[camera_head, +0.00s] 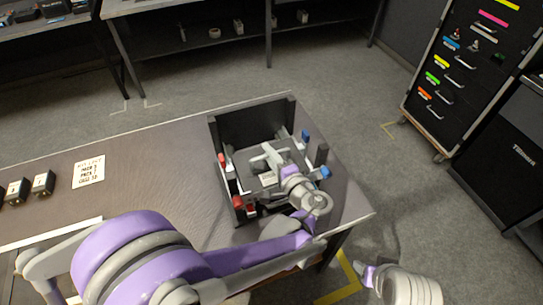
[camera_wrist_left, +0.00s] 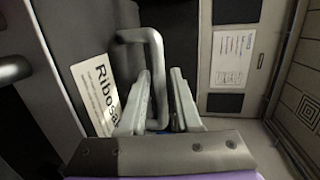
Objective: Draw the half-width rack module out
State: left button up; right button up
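The half-width rack module is a dark block with a white label reading "Ribo…" (camera_wrist_left: 95,90) and a grey U-shaped handle (camera_wrist_left: 128,37) in the left wrist view. A dark gap shows between the bar and the right finger. Part of my right gripper (camera_head: 364,268) shows low at the right; its fingers are too small to read.
The frame stands near the table's right end, with red (camera_head: 238,202) and blue (camera_head: 306,135) parts on its sides. A note sheet (camera_head: 89,172) and small black blocks (camera_head: 43,183) lie on the left. A drawer cabinet (camera_head: 450,70) stands at the right. Floor behind the table is clear.

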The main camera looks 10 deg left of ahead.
pick_arm(q)
grip_shut()
dwell(1.4)
